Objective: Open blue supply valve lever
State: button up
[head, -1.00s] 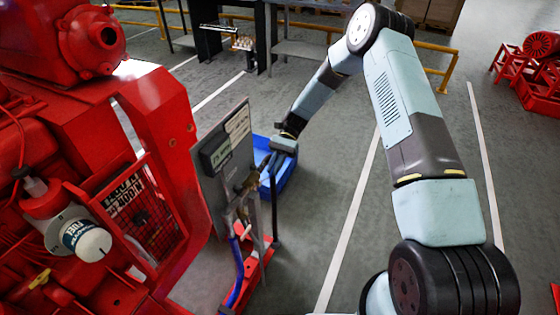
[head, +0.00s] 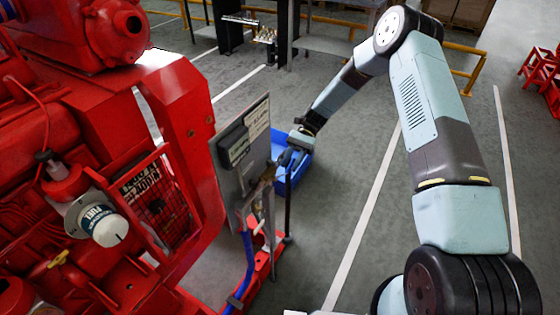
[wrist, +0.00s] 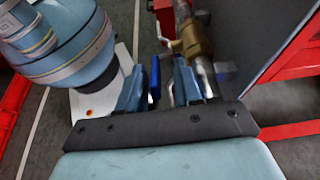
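In the wrist view my gripper (wrist: 161,80) has its two light-blue fingers apart. A narrow dark-blue piece (wrist: 154,80), probably the supply valve lever seen edge-on, shows between them, closer to the left finger. I cannot tell whether they touch. A brass valve body (wrist: 190,42) on a silvery pipe lies just beyond the right finger, with a red part (wrist: 165,14) beside it. In the head view my gripper (head: 285,162) is at the right side of the upright panel (head: 232,180), by the brass fittings (head: 266,178). The lever is not clear there.
The red diesel engine (head: 190,130) fills the left side. A blue hose (head: 248,265) runs down below the panel. A blue bin (head: 302,170) stands on the floor behind my gripper. Open grey floor lies to the right, with white lines.

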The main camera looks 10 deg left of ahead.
jog(key=v, duration=1.3)
jog(key=shift+w+d, duration=0.25)
jog(key=shift+w, duration=0.1)
